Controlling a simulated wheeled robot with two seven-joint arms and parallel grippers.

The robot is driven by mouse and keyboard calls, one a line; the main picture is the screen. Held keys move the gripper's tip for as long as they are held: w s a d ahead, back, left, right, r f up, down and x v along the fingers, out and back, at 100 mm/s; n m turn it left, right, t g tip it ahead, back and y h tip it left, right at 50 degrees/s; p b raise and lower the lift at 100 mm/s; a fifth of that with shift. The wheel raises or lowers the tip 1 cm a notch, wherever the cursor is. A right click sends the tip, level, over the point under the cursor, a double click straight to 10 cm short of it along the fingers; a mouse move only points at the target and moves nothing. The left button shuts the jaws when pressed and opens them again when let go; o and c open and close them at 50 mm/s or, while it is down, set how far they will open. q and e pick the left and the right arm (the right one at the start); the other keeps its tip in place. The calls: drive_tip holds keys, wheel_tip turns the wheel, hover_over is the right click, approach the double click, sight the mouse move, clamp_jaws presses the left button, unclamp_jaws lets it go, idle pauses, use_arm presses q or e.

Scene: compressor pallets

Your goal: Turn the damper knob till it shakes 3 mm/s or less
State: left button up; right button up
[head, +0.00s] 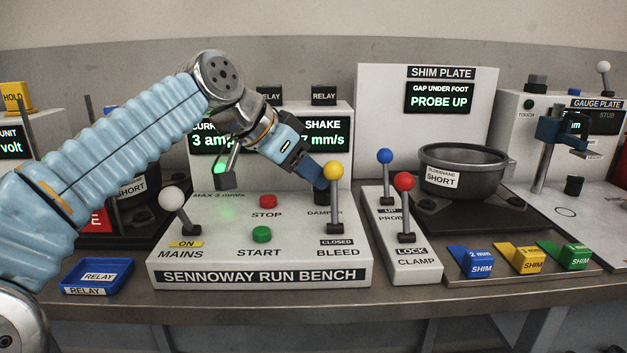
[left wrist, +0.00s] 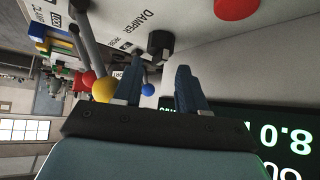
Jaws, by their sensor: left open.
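The damper knob (left wrist: 160,44) is black and stands on the bench top, just ahead of my open left gripper (left wrist: 160,72) in the left wrist view. It lies between the lines of the two blue fingers, with no contact visible. In the head view my left gripper (head: 318,180) points down at the DAMPER label behind the yellow-topped bleed lever (head: 334,190), and the knob is mostly hidden there. The SHAKE display (head: 325,135) is lit green; its reading is partly covered by my arm, with a 7 before mm/s visible. My right gripper is not in view.
The bleed lever stands close beside my left gripper. The run bench (head: 260,276) also carries a red stop button (head: 268,201), a green start button (head: 262,235) and a white-topped mains lever (head: 173,203). Blue-topped (head: 385,157) and red-topped (head: 403,183) levers stand to the right.

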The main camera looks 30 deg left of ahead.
use_arm(q)
drive_tip(key=shift+x, duration=0.85)
clamp_jaws()
drive_tip(key=shift+a, duration=0.15)
idle(0.6)
drive_tip(key=shift+c, duration=0.3)
unclamp_jaws()
drive_tip(key=shift+o, duration=0.3)
